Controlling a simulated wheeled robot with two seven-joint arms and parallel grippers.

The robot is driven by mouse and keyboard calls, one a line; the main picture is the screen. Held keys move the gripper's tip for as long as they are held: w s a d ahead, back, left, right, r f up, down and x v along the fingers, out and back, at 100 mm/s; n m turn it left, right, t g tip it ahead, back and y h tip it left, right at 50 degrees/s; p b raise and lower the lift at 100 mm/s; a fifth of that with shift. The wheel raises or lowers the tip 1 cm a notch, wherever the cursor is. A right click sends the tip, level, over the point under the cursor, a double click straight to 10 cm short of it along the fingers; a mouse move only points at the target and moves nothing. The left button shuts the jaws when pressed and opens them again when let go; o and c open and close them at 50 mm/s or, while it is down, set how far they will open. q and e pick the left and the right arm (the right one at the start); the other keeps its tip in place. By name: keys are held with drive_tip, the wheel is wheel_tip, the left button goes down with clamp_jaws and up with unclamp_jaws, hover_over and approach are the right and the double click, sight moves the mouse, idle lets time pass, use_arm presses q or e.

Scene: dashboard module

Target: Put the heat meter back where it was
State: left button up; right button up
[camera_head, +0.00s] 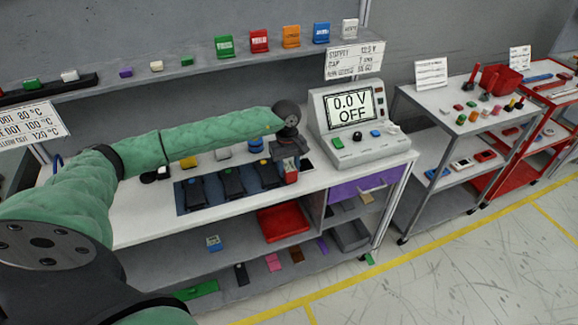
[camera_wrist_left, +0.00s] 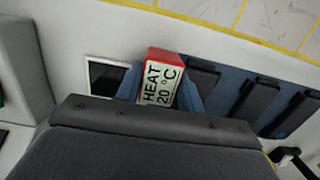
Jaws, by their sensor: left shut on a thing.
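The heat meter (camera_head: 291,177) is a small red box with a white face. In the left wrist view the heat meter (camera_wrist_left: 161,82) reads "HEAT 20 °C". My left gripper (camera_head: 289,158) is shut on it, with a finger on each side, over the right end of the workbench (camera_head: 322,177). The left gripper (camera_wrist_left: 160,96) also shows in the left wrist view. A dark square with a pale border (camera_wrist_left: 108,78) lies beside the meter on the worktop. I cannot tell whether the meter touches the surface. My right gripper is not in view.
A blue mat (camera_head: 222,205) with several black devices lies left of the meter. A grey power unit (camera_head: 358,142) reading "0.0 V OFF" stands to the right. A shelf (camera_head: 190,72) with coloured blocks runs behind. A grey cart (camera_head: 440,116) stands farther right.

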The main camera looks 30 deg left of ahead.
use_arm(q)
drive_tip(key=shift+f, duration=0.15)
drive_tip(key=o, duration=1.2)
drive_tip(key=shift+c, duration=0.2)
drive_tip(key=shift+r, duration=0.2)
